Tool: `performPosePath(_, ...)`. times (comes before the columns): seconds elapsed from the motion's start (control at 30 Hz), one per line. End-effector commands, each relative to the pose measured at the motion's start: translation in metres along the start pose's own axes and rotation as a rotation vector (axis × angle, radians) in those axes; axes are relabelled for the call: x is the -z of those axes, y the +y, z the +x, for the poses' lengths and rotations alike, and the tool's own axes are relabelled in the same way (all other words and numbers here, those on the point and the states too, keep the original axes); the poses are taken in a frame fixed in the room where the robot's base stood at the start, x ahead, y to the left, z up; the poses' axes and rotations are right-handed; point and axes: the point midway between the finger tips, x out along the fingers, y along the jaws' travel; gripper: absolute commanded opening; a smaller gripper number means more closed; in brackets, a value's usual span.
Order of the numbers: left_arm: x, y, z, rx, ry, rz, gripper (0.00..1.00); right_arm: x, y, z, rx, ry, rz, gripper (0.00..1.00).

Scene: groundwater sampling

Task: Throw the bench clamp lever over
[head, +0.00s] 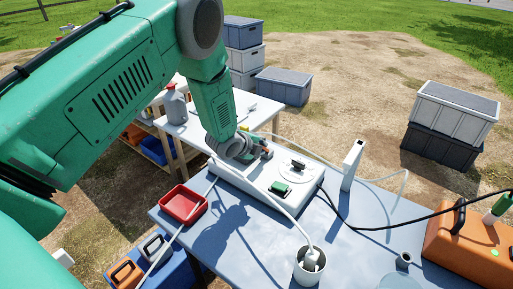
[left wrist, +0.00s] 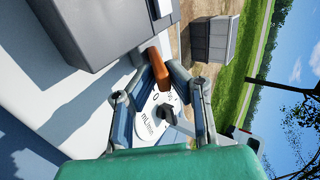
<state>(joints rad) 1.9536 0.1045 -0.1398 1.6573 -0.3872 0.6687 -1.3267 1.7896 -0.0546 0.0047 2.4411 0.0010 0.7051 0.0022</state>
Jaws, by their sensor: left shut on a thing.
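My left gripper (head: 262,153) reaches down to the back left part of a white instrument box (head: 244,182) on the blue bench. An orange-red lever (head: 268,153) shows at its fingertips. In the left wrist view the fingers of the gripper (left wrist: 172,76) close around the orange lever (left wrist: 162,63). The clamp body under the lever is mostly hidden by the gripper. A dial (left wrist: 158,118) marked mL/min with a black knob shows between the fingers. My right gripper is not in view.
A green switch (head: 281,187) and a round dial (head: 296,171) sit on the box. A white beaker (head: 309,266) with tubing, a red tray (head: 183,205), a white upright post (head: 352,164) and an orange case (head: 468,243) stand around. The bench's front middle (head: 240,245) is clear.

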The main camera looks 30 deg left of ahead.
Motion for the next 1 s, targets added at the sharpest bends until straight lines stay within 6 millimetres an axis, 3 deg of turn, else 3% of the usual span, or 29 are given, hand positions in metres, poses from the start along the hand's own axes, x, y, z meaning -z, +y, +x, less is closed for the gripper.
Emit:
performPosePath(0.03,0.000,-0.012,-0.002,-0.018,0.003,0.001,0.00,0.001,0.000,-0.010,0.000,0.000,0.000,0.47)
performPosePath(0.1,0.000,-0.015,0.000,-0.049,0.002,0.000,0.00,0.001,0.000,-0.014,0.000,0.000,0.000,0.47)
performPosePath(0.47,-0.001,-0.018,0.002,-0.069,-0.001,0.000,0.00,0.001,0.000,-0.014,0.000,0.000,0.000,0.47)
performPosePath(0.8,0.001,-0.043,0.016,-0.238,0.006,-0.005,0.01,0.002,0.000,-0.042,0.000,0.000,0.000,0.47)
performPosePath(1.0,0.000,-0.045,0.019,-0.267,0.000,-0.001,0.02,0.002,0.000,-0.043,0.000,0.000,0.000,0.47)
